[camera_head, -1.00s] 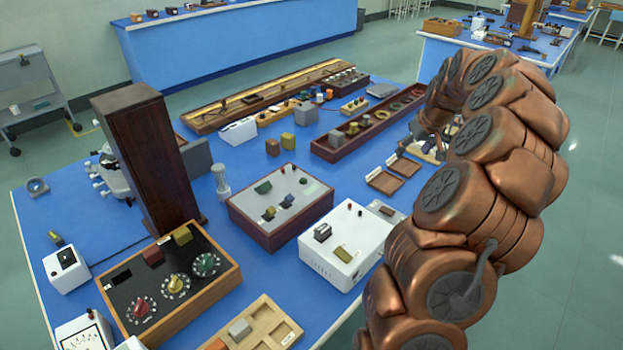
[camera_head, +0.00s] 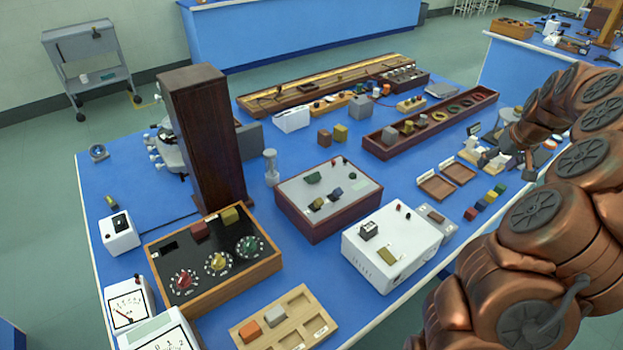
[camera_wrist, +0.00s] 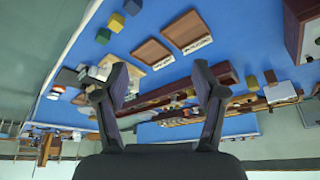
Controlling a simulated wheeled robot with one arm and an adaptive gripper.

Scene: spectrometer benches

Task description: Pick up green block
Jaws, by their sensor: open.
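A small green block (camera_head: 500,188) lies on the blue bench (camera_head: 300,155) at the right, at the far end of a row with yellow (camera_head: 491,197), blue (camera_head: 480,205) and red (camera_head: 470,214) blocks. In the wrist view the green block (camera_wrist: 103,36) shows at upper left, beside the yellow and blue blocks. My gripper (camera_wrist: 160,78) is open with nothing between its fingers. The green block lies apart from it, beyond the left finger in that view. In the head view my arm covers most of the gripper.
Two shallow wooden trays (camera_head: 436,187) lie left of the row. A white box (camera_head: 365,262) and a long wooden tray (camera_head: 378,150) stand further left. Small apparatus (camera_head: 484,152) crowds the area behind the row.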

